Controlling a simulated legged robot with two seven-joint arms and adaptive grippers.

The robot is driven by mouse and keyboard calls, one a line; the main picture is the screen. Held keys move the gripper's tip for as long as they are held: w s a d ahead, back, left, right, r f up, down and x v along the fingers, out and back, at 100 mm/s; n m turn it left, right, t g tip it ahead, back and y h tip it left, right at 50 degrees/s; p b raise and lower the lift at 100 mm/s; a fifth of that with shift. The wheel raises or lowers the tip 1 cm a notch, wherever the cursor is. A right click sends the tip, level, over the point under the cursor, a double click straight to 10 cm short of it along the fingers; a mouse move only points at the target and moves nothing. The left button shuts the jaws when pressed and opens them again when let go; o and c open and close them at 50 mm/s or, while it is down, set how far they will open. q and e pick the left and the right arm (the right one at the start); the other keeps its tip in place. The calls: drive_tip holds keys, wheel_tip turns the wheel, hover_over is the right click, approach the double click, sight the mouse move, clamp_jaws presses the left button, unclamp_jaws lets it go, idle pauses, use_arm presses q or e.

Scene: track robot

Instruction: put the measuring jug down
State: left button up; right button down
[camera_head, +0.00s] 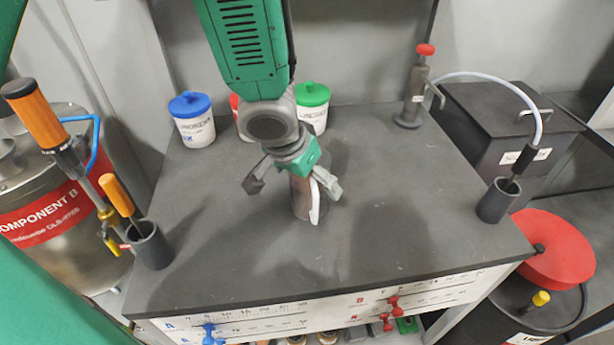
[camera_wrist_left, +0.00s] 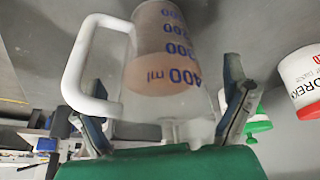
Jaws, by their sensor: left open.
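The measuring jug (camera_head: 300,208) stands on the dark tabletop near its middle, partly hidden under my left gripper (camera_head: 292,186). In the left wrist view the clear jug (camera_wrist_left: 165,62) shows blue scale marks up to 400 ml, brownish contents and a white handle on the left. My left gripper (camera_wrist_left: 168,105) is open, its fingers spread on either side of the jug, with gaps to its wall visible in the left wrist view. The jug's base seems to rest on the table. My right gripper is not in view.
Behind stand tubs with blue (camera_head: 193,120), red and green lids (camera_head: 312,105). A red-topped pump (camera_head: 410,92) stands at the back right. Dark cups hold tools at the left (camera_head: 149,247) and right (camera_head: 496,201) edges. The tabletop (camera_head: 400,190) right of the jug is clear.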

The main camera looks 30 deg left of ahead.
use_arm(q)
drive_tip(key=p+v, duration=0.3)
drive_tip(key=v, duration=0.9)
drive_tip(key=shift+r, duration=0.1)
drive_tip(key=shift+s, duration=0.1)
